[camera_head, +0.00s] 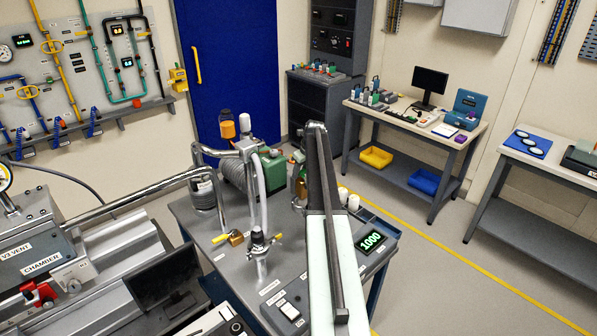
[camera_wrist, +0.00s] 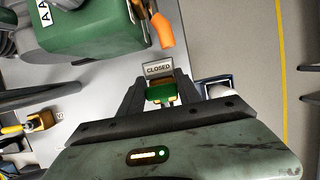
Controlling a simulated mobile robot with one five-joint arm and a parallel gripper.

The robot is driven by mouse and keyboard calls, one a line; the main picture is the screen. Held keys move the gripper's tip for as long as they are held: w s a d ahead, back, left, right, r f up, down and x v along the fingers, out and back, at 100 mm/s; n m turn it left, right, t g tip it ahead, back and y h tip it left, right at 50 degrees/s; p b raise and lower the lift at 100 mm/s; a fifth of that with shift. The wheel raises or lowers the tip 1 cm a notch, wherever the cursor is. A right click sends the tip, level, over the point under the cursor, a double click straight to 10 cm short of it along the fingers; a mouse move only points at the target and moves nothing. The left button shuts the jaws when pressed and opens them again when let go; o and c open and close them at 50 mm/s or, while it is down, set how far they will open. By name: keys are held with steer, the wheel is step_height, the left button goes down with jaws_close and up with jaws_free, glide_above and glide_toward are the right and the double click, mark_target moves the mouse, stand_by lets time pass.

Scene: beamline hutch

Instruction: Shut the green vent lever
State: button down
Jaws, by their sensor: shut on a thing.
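In the wrist view, my gripper (camera_wrist: 161,86) has its two dark fingers on either side of a small green piece with brass-coloured parts, which looks like the green vent lever (camera_wrist: 160,92). The fingers are shut on it. A small plate reading CLOSED (camera_wrist: 158,68) stands just beyond the lever. The lever's lower part and its pivot are hidden by my gripper. In the head view my arm covers this spot, so neither the lever nor the fingertips can be made out there.
A large green housing (camera_wrist: 95,35) and an orange part (camera_wrist: 163,30) lie close beyond the fingers. In the head view, the grey cart (camera_head: 205,222) carries metal pipes (camera_head: 262,185), a yellow-handled valve (camera_head: 236,238) and a display reading 1000 (camera_head: 371,241). Floor at right is clear.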

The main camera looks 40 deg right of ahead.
steer(key=c, duration=0.8)
jaws_free()
steer(key=shift+c, duration=0.2)
steer(key=p+v, duration=0.7)
steer(key=shift+s+r, duration=0.15)
steer(key=shift+r, duration=0.25)
steer(key=shift+f, duration=0.1)
